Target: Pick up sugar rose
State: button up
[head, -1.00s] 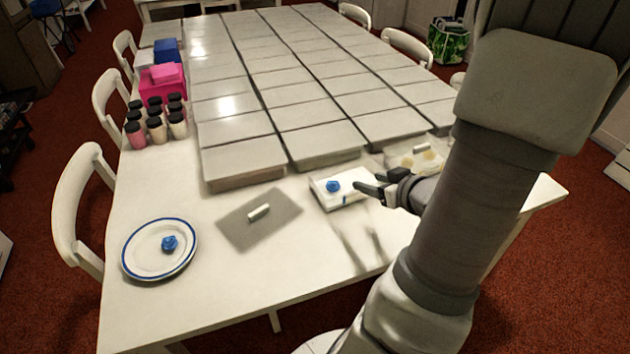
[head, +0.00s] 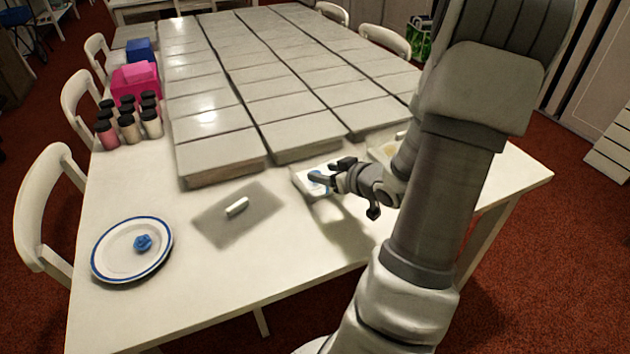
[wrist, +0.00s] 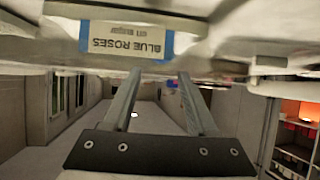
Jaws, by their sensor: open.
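A blue sugar rose (head: 318,179) sits on a small white box or tray (head: 312,192) near the table's front right, largely hidden behind my fingers in the head view. My gripper (head: 328,170) is open, its fingers over that tray and close to the rose; I cannot tell whether they touch it. In the wrist view my two fingers (wrist: 158,80) are apart with nothing seen between them. A "BLUE ROSES" label (wrist: 127,40) on blue tape is just beyond them. Another blue rose (head: 142,242) lies on a blue-rimmed white plate (head: 104,262) at the front left.
A grey mat (head: 215,225) with a small white cylinder (head: 237,206) lies between plate and tray. Rows of flat grey boxes (head: 300,132) fill the table behind. Several jars (head: 128,128) and a pink box (head: 124,90) stand at left.

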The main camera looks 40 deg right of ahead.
jog(key=shift+w+f+b, duration=0.3)
jog(key=shift+f, duration=0.1)
jog(key=b+x, duration=0.2)
jog(key=x, duration=0.2)
jog(key=shift+w+f, duration=0.1)
jog(key=shift+f, duration=0.15)
grip_shut()
